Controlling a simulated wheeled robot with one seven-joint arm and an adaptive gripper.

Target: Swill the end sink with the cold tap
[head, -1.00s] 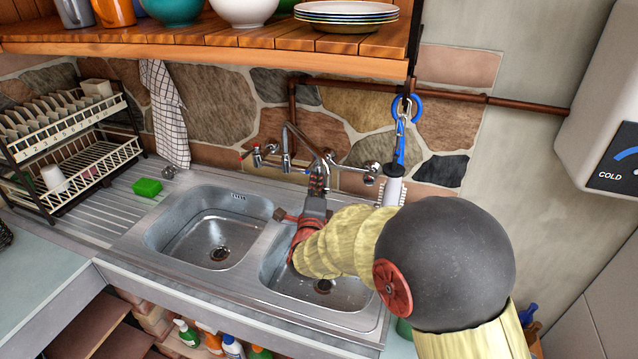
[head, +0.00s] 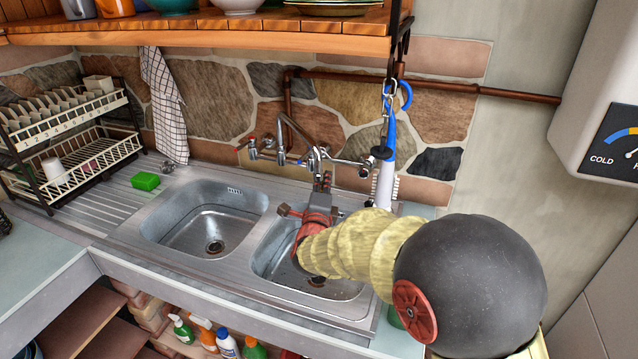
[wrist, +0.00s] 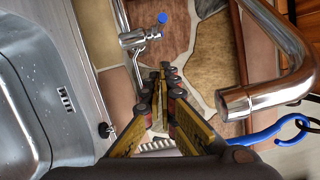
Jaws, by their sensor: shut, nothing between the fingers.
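The right-hand sink (head: 262,262) is a steel basin, partly covered by my arm. The left-hand sink (head: 190,235) is empty, with a dark drain. Chrome taps and a curved spout (head: 297,126) are on the stone wall behind them. A blue-marked tap (wrist: 160,22) shows at the top of the wrist view, and a chrome spout end (wrist: 240,103) at its right. My gripper (wrist: 163,75) is shut and empty, pointing toward the wall and apart from the blue-marked tap in the picture. In the head view it is at the taps (head: 322,180). No running water is visible.
A wooden shelf (head: 200,42) with crockery hangs above. A green sponge (head: 145,181) and a dish rack (head: 75,150) are at the left. A white heater (head: 605,95) is at the right.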

